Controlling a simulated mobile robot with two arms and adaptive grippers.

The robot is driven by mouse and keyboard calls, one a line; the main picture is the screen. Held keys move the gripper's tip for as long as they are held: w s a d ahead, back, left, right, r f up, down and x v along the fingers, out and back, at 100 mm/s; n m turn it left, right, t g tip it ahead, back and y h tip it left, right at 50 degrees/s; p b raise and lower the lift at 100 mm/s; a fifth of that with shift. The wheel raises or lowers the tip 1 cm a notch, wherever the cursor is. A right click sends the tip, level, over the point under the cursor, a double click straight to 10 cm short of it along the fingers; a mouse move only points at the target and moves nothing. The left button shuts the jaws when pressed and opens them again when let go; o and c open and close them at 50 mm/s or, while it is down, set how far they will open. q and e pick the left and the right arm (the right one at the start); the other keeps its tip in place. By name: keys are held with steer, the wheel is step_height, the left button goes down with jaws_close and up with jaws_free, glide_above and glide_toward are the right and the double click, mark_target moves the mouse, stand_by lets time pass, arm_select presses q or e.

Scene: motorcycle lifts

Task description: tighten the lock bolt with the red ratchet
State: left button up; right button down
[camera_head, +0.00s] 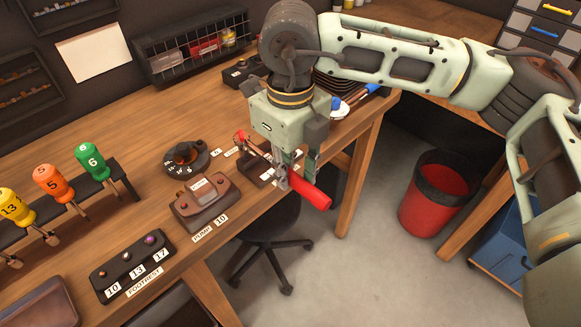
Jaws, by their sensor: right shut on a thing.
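My right gripper (296,176) is shut on the red ratchet (312,192). Its thick red handle sticks out past the fingers to the lower right, over the front edge of the workbench. The ratchet's head end is hidden or too small to make out near the gripper. A small dark fixture (258,170) with a label sits on the bench just left of the fingers, partly covered by the gripper. I cannot tell whether it carries the lock bolt, or whether the ratchet touches it. My left gripper is not in view.
A brown block (205,201) labelled PUMP 10 and a round dark dial (186,158) stand left of the gripper. A FOOTREST block (133,264) and a rack of numbered colored handles (91,158) are farther left. A red bin (434,197) and a stool (274,233) stand on the floor.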

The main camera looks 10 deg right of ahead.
steer(key=shift+f+b, duration=0.4)
steer(key=shift+b, duration=0.65)
stand_by(1.3)
steer(key=shift+s, duration=0.1)
steer(key=shift+s+a+f+m+b, duration=0.15)
steer(key=shift+s+a+m+b, duration=0.15)
steer(key=shift+a+m+b, duration=0.25)
steer(key=shift+s+a+m+b, duration=0.25)
steer(key=shift+a+m, duration=0.2)
steer(key=shift+a, duration=0.05)
steer(key=shift+s+a+m+b, duration=0.25)
steer(key=shift+a+m, duration=0.15)
steer(key=shift+a, duration=0.1)
